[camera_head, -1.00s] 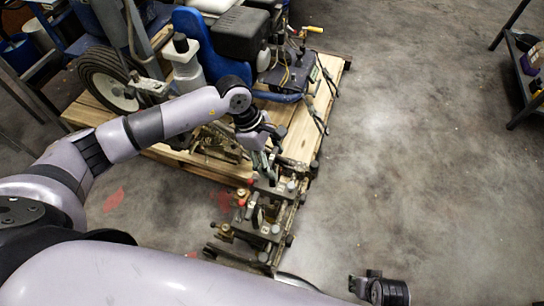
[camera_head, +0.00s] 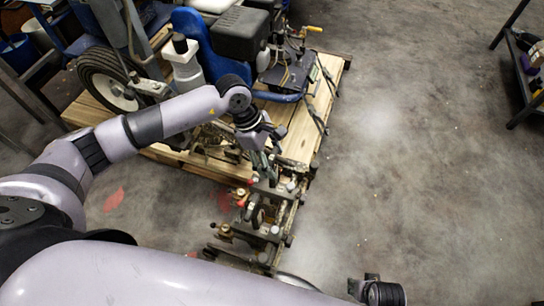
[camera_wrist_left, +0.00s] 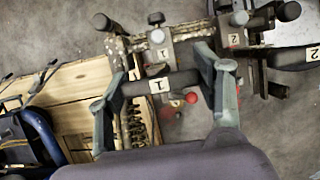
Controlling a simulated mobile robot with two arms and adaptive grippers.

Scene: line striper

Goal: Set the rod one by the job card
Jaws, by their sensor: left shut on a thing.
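Rod one is a dark bar with a white "1" tag (camera_wrist_left: 158,86), and it lies crosswise between the fingers of my left gripper (camera_wrist_left: 165,88) in the left wrist view. That gripper is shut on it, close to the clamp rail. In the head view my left gripper (camera_head: 266,158) is at the far end of the bracket assembly (camera_head: 268,215). A clamp block tagged "1" (camera_wrist_left: 162,55) is just beyond the rod. A red ball knob (camera_wrist_left: 191,97) is near the right finger. My right gripper (camera_head: 378,290) is at the bottom edge, its fingers unclear. I cannot make out a job card.
A clamp tagged "2" (camera_wrist_left: 235,39) and another "2" tag (camera_wrist_left: 313,54) are to the right. The striper machine (camera_head: 240,45) stands on a wooden pallet (camera_head: 305,130). A dark shelf (camera_head: 525,75) is at the right edge. The concrete floor right of the pallet is clear.

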